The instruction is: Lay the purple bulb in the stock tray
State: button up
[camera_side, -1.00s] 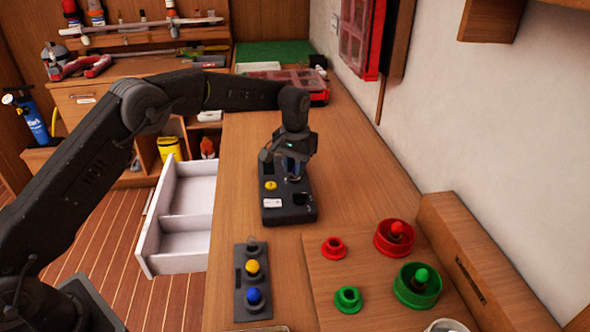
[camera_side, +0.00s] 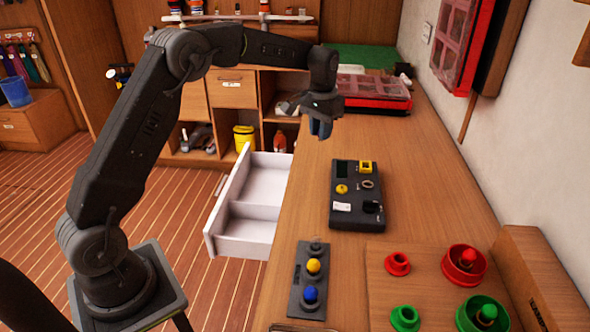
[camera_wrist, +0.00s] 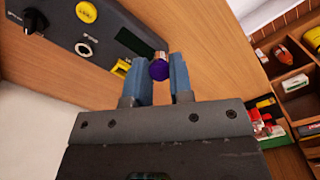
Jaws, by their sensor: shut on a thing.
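The purple bulb (camera_wrist: 159,70) is between the blue-grey fingertips of my gripper (camera_wrist: 164,62) in the wrist view. My gripper is shut on it. In the side view my gripper (camera_side: 320,129) is raised above the bench, beyond the dark box, pointing down. The bulb cannot be made out there. A dark grey tray (camera_side: 298,282) at the front of the bench holds a yellow bulb (camera_side: 313,265) and a blue bulb (camera_side: 310,293). I cannot tell for sure whether it is the stock tray.
A dark box (camera_side: 344,216) with a yellow square socket (camera_side: 367,167) lies on the bench. Red and green round parts stand on a wooden board (camera_side: 435,309) at front right. An open white drawer (camera_side: 239,245) sticks out at the left. The bench around the box is clear.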

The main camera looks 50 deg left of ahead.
jog(key=a+f, duration=0.2)
jog(key=a, duration=0.1)
jog(key=s+a+f, duration=0.1)
jog(key=a+f, duration=0.5)
jog(key=a, duration=0.1)
jog(key=shift+s+a+f, duration=0.1)
jog(key=shift+s+f, duration=0.05)
jog(key=shift+f, duration=0.05)
jog(key=s+a+f, duration=0.4)
jog(key=a+f, duration=0.4)
jog(key=a, duration=0.1)
send_over(266, 191)
notch_tip(266, 191, down, 6)
jog(key=shift+d+r, duration=0.1)
jog(key=shift+r, duration=0.15)
jog(key=shift+f, duration=2.35)
jog(key=shift+f, duration=0.2)
jog(key=o, duration=0.7)
